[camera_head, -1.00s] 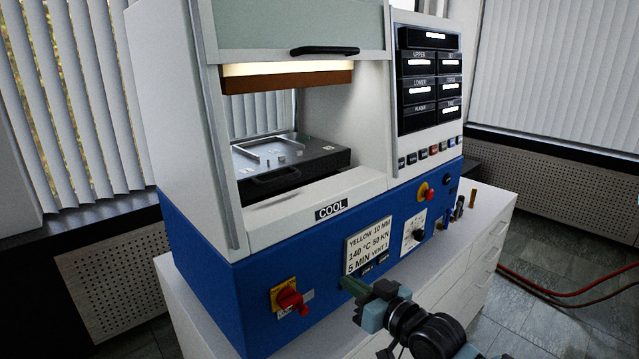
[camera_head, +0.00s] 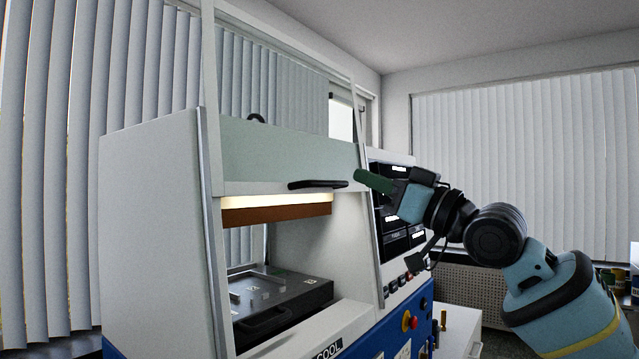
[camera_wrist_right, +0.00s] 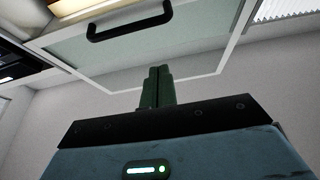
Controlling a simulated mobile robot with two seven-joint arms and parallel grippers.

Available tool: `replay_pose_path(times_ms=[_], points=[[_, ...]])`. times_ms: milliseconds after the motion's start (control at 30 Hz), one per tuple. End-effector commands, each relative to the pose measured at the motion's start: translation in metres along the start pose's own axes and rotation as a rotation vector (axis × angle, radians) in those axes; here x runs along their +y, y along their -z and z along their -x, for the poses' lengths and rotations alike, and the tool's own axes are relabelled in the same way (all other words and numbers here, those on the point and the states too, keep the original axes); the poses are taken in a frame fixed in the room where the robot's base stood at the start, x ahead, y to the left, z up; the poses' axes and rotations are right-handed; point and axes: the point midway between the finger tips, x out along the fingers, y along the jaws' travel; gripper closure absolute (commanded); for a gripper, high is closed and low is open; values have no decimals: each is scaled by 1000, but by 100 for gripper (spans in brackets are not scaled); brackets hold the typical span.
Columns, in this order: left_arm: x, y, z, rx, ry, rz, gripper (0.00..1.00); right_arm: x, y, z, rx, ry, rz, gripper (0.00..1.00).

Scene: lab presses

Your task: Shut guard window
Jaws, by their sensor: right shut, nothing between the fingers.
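The guard window (camera_head: 280,152) is a pale green translucent panel in a white frame, raised above the press opening. Its black handle (camera_head: 318,184) runs along its lower edge. The window (camera_wrist_right: 190,50) and handle (camera_wrist_right: 130,20) also show in the right wrist view. My right gripper (camera_head: 360,178) is shut and empty, with green fingers pointing left, just right of the handle and apart from it in the picture. In the right wrist view its closed fingers (camera_wrist_right: 157,75) stand in front of the window. My left gripper is not in view.
The press opening below the window holds a dark plate (camera_head: 275,298) under a brown upper block (camera_head: 275,213). A control panel (camera_head: 390,225) is right of the opening, partly behind my right gripper. A red knob (camera_head: 410,321) sticks out of the blue lower front.

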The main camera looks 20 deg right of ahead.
Motion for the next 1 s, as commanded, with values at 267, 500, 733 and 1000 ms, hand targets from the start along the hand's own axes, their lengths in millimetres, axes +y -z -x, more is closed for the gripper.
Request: replay_pose_path(times_ms=[267, 500, 733, 1000], points=[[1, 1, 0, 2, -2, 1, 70, -1, 12, 0, 10, 4, 2, 100], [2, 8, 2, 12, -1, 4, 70, -3, 14, -22, 12, 6, 2, 100], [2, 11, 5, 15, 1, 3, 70, -3, 16, -60, 13, 6, 2, 100], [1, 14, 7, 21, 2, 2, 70, -3, 13, -96, 11, 5, 2, 100]])
